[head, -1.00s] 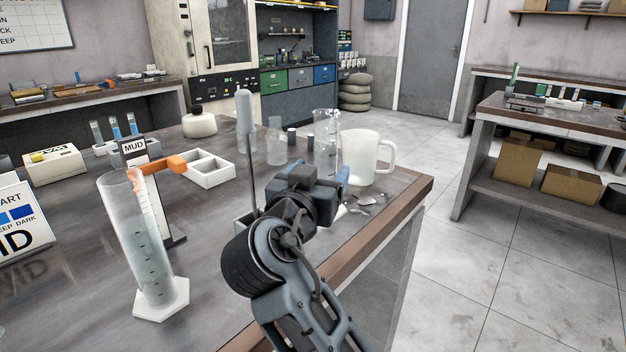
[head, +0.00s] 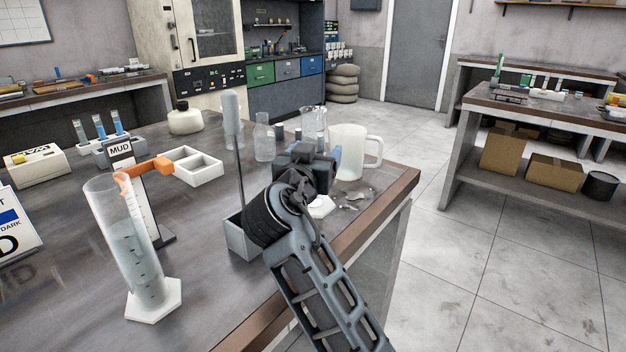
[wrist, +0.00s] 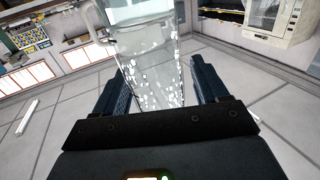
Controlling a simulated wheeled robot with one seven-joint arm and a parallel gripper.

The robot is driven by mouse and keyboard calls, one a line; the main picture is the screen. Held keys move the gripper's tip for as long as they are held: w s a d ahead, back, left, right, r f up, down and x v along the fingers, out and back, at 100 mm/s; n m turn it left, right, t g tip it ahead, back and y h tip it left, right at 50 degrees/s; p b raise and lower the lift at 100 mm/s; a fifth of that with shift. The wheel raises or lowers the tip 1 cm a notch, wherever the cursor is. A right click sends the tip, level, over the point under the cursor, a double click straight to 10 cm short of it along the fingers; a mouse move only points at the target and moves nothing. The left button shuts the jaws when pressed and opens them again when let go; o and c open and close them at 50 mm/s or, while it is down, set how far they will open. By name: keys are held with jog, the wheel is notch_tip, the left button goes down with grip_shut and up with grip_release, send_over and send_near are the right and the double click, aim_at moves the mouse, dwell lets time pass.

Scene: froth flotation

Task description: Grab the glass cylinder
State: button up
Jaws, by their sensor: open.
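A clear glass cylinder (wrist: 150,50) with white flecks stands between the two dark blue fingers of my gripper (wrist: 161,75) in the wrist view. The fingers are open on either side of it; I cannot tell whether either touches it. In the head view, the upper part of this cylinder (head: 313,122) shows just behind my gripper (head: 330,156), and a pale hexagonal base (head: 321,206) shows below. My gripper hides its middle. A second, larger graduated cylinder (head: 128,240) with liquid stands on a hexagonal base at the front left, apart from my gripper.
A frosted mug (head: 348,152) stands close to the right of my gripper. Shards (head: 357,196) lie near the table's right edge. A small grey box (head: 238,240) with an upright rod (head: 237,160) stands left of my arm. A white divided tray (head: 193,167) is farther left.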

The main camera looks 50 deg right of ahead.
aim_at(318, 132)
jog(key=shift+c, duration=0.3)
jog(key=c, duration=1.1)
jog(key=shift+r, duration=0.25)
jog(key=r, duration=0.4)
jog(key=shift+s+d, duration=0.15)
jog(key=shift+s, duration=0.05)
jog(key=shift+s+d+r+p, duration=0.1)
jog(key=shift+s+d+r, duration=1.05)
jog(key=shift+s, duration=0.3)
jog(key=shift+s+d+r+p, duration=0.1)
jog(key=shift+s+d+r, duration=1)
jog(key=shift+s, duration=0.35)
jog(key=shift+s+d+r+p, duration=0.1)
jog(key=shift+s+d+r, duration=1)
jog(key=shift+s, duration=0.35)
jog(key=shift+d, duration=0.15)
